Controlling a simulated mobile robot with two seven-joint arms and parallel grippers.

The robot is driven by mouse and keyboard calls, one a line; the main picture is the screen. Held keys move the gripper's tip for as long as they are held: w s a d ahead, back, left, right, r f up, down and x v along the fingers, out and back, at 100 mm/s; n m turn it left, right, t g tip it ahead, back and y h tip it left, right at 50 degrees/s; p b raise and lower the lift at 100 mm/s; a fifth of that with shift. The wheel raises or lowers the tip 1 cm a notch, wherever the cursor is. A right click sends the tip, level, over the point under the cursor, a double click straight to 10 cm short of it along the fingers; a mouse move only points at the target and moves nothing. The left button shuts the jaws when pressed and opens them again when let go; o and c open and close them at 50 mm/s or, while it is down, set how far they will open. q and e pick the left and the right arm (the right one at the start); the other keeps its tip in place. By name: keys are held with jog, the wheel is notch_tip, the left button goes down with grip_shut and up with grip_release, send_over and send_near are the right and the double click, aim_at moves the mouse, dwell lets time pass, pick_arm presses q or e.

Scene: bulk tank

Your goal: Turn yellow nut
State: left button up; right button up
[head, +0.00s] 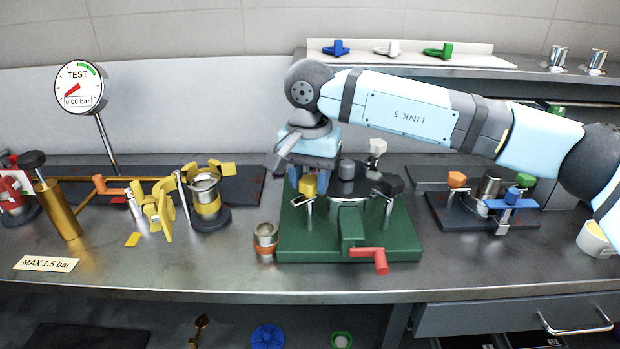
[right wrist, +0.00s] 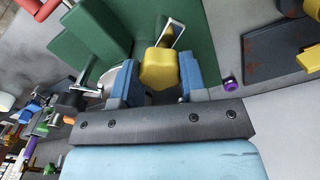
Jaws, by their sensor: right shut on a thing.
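The yellow nut (head: 310,184) sits at the left side of the green fixture (head: 290,240), on a thin metal post. In the right wrist view the yellow nut (right wrist: 160,68) is between the two blue fingers of my right gripper (right wrist: 158,82). My right gripper (head: 309,178) reaches down over it from above and is shut on it. The fingers partly hide the nut in the head view. A black nut (head: 390,184) and a white nut (head: 377,147) stand on the same fixture. My left gripper is not in view.
A red crank handle (head: 372,256) juts from the fixture's front. A metal cup (head: 265,238) stands close to its left. A dark tray with coloured clamp parts (head: 460,215) lies to the right. A pressure gauge (head: 79,88) and yellow-clamped fittings (head: 207,200) stand to the left.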

aim_at(310, 179)
jog(key=shift+n, duration=0.4)
jog(key=o, duration=0.9)
pick_arm(q)
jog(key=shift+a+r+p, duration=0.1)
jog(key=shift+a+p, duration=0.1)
jog(key=shift+p, duration=0.9)
pick_arm(e)
notch_tip(310, 179, up, 14)
jog(key=shift+f, duration=0.1)
